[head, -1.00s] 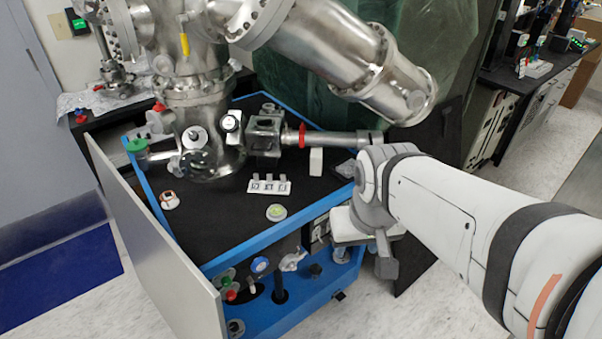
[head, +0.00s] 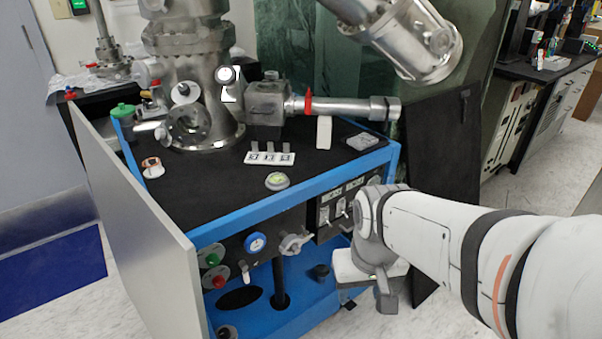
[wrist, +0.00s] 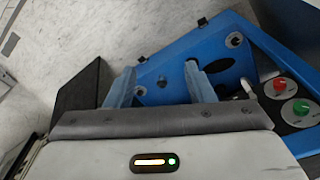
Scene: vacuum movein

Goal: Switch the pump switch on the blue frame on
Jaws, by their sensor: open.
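The blue frame (head: 290,208) stands in the middle of the head view with a black top. A black switch panel (head: 326,222) with light toggle switches and labels sits on its front right. Which toggle is the pump switch cannot be read, nor can its position. My gripper (wrist: 160,85) is open and empty in the wrist view, pointing toward the lower blue base plate. In the head view my wrist is just right of and below the switch panel, apart from the toggles, and partly hides the frame's right corner.
A grey side panel (head: 150,215) stands open at left. A dark board (head: 435,180) leans at right. Floor is free in front.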

